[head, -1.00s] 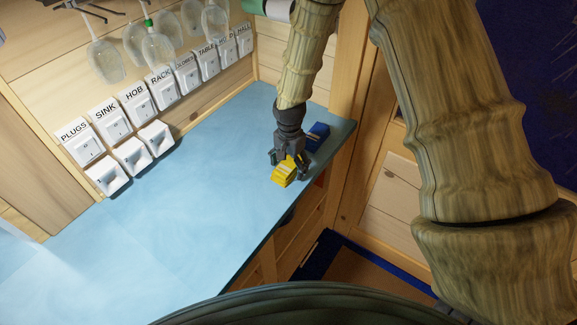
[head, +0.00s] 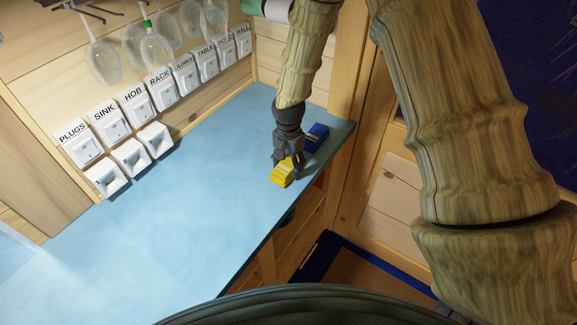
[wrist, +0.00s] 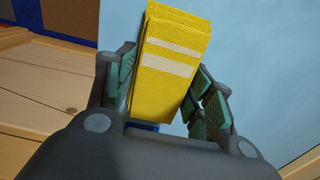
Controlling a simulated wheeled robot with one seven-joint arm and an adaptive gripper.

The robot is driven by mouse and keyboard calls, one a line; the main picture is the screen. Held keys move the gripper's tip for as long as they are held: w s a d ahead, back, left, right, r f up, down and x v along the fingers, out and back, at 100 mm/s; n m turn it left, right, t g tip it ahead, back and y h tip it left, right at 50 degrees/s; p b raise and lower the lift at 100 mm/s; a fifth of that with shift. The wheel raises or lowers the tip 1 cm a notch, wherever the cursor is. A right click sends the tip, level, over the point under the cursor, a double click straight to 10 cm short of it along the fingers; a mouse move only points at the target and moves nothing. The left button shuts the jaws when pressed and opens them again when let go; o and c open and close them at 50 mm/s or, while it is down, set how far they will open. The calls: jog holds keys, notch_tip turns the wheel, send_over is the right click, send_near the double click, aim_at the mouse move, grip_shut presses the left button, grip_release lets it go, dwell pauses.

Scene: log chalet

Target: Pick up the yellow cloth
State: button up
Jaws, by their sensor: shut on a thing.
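The yellow cloth (head: 282,173) is a folded yellow bundle with pale stripes near the right edge of the blue worktop. My gripper (head: 287,163) is over it, pointing down, with its fingers closed on the cloth's sides. I cannot tell whether the cloth is clear of the worktop.
A blue folded item (head: 317,136) lies just behind the cloth. The blue worktop (head: 190,215) is clear to the left. Labelled white switches (head: 133,105) line the back wall, with glasses (head: 157,48) hanging above. The worktop's edge is close on the right.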

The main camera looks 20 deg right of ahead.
jog(key=shift+r+b, duration=0.45)
jog(key=shift+r, duration=0.2)
jog(key=shift+r+b, duration=0.55)
jog(key=shift+r, duration=0.25)
jog(key=s+r+b, duration=0.1)
jog(key=s+b, duration=0.4)
jog(key=s, duration=1.1)
jog(key=shift+r, duration=0.3)
jog(key=shift+a, duration=0.1)
jog(key=shift+o, duration=0.7)
jog(key=c, duration=0.3)
jog(key=shift+s, duration=0.1)
